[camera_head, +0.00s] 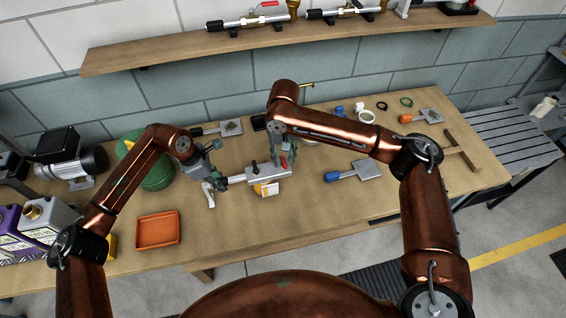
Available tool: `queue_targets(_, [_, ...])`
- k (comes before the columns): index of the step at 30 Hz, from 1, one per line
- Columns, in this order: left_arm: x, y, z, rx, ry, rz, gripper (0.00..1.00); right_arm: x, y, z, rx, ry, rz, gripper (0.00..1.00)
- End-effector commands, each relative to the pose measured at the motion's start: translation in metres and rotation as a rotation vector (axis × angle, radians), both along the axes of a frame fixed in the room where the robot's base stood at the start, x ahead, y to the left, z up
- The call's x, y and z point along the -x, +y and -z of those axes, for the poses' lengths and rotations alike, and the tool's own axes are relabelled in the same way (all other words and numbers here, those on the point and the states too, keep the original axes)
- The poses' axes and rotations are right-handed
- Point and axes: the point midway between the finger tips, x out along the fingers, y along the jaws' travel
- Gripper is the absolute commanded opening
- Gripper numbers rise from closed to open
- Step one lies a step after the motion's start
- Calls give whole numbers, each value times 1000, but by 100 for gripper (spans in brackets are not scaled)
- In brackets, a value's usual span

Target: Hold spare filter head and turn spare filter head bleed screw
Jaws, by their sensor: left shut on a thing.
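What looks like the spare filter head (268,174) is a grey metal body lying on the workbench in the middle, with a yellow and white part at its front. A small red piece (284,162) shows at its upper right; I cannot tell whether this is the bleed screw. My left gripper (213,184) is at the left end of the body, shut on the spare filter head. My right gripper (278,150) points down just above the body's right part and hides some of it. Its fingers are too small and overlapped to show open or shut.
An orange tray (158,231) and a green round tank (150,172) stand to the left. A blue-handled scraper (355,173) lies to the right. Small rings and caps (367,116) lie at the back. A shelf (280,36) with valve pipes runs above.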

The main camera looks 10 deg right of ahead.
Motion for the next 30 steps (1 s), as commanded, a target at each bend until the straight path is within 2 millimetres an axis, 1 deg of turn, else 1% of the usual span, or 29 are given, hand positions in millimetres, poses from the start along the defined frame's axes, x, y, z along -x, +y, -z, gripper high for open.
queue_targets(3, [0,0,0,0,0,0,0,0,0,-10,0,-1,-1,30])
queue_targets(21, [0,0,0,0,0,0,0,0,0,-55,0,0,0,30])
queue_targets(25, [0,0,0,0,0,0,0,0,0,-61,0,0,0,30])
queue_targets(30, [0,0,0,0,0,0,0,0,0,-63,0,1,0,30])
